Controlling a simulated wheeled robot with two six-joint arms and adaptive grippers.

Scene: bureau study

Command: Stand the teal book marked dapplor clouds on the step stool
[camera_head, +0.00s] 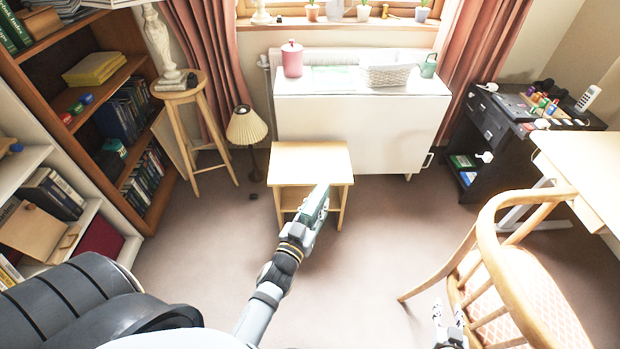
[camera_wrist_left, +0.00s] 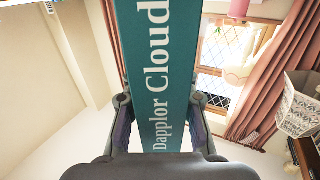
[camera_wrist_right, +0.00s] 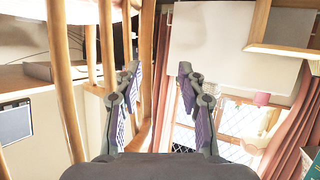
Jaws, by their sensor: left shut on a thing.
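The teal book (camera_wrist_left: 158,70) shows its spine in the left wrist view, with "Dapplor Cloud" in white letters. My left gripper (camera_wrist_left: 160,118) is shut on it, one finger on each side. The stool has a bare, light wood top. From this view I cannot tell the book's height above the stool. My right gripper (camera_head: 447,322) is beside the wooden chair; in the right wrist view its fingers (camera_wrist_right: 158,85) are apart and empty.
The wooden chair (camera_head: 520,260) stands close to my right gripper. A white cabinet (camera_head: 350,125) is behind the stool, with a lamp (camera_head: 247,127) to the left. A bookcase (camera_head: 85,110) lines the left side. The carpet around the stool is clear.

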